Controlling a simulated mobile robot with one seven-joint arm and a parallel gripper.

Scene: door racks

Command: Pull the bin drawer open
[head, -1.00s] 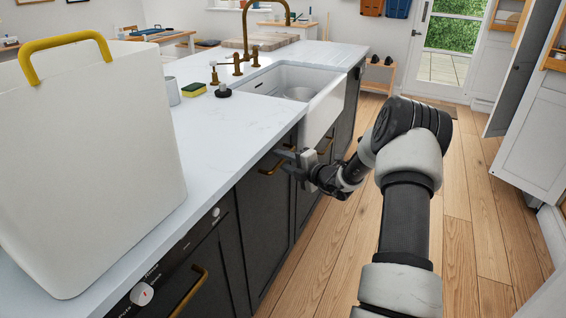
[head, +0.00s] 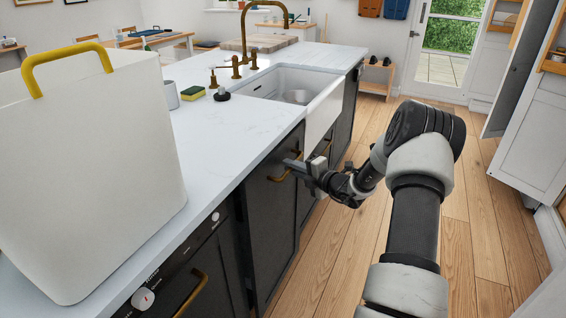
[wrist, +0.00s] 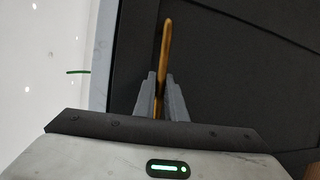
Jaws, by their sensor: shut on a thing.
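The bin drawer (head: 267,228) is a dark front panel with a brass bar handle (head: 279,178), under the white counter and left of the sink. Its front stands out a little from the cabinet beside it. My gripper (head: 297,167) is shut on the handle. In the wrist view, the two grey fingers of my gripper (wrist: 160,98) stand on either side of the brass handle (wrist: 166,45), against the dark drawer front (wrist: 235,60). The inside of the drawer is hidden by its front and the counter.
A white bin with a yellow handle (head: 95,175) stands on the counter (head: 225,135) at the left. The white sink (head: 322,117) juts out beyond my gripper. An appliance with a knob (head: 143,298) is at the near left. The wooden floor (head: 330,265) is clear in front.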

